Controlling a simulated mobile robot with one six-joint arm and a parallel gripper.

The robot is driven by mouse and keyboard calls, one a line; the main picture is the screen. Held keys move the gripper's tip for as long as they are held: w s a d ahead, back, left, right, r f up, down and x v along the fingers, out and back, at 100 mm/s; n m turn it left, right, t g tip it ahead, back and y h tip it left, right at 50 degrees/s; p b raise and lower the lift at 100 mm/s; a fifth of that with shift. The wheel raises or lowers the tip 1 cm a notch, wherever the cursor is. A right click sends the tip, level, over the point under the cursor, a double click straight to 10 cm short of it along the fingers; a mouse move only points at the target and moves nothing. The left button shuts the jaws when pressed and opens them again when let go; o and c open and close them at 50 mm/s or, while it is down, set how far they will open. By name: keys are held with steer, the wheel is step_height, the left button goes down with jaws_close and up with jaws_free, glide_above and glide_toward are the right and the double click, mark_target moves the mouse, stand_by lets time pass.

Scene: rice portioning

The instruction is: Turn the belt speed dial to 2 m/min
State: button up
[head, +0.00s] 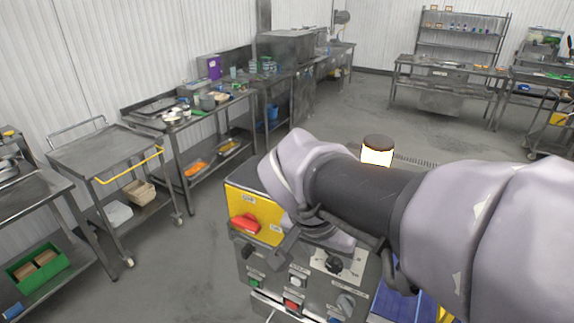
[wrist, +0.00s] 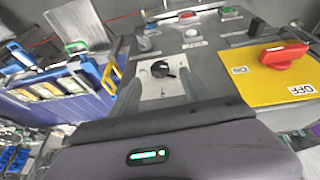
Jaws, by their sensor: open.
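The belt speed dial is a black knob (wrist: 161,69) on a pale plate (wrist: 148,88) in the wrist view. It also shows in the head view as a dark knob (head: 333,265) on the machine's front panel, just below my arm. My gripper (wrist: 156,73) is open, with one grey finger on each side of the knob in the wrist view. Whether the fingers touch the knob, I cannot tell. The dial's markings are too small to read.
A red rotary switch (wrist: 284,54) on a yellow plate stands beside the dial. A grey knob (wrist: 143,43), a white button (wrist: 191,33), a red button (wrist: 187,17) and another black knob (wrist: 257,27) share the panel.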

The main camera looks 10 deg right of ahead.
mark_target(332, 264)
steer(key=x, duration=0.6)
steer(key=shift+f+b, duration=0.1)
steer(key=shift+b, duration=0.2)
jaws_close()
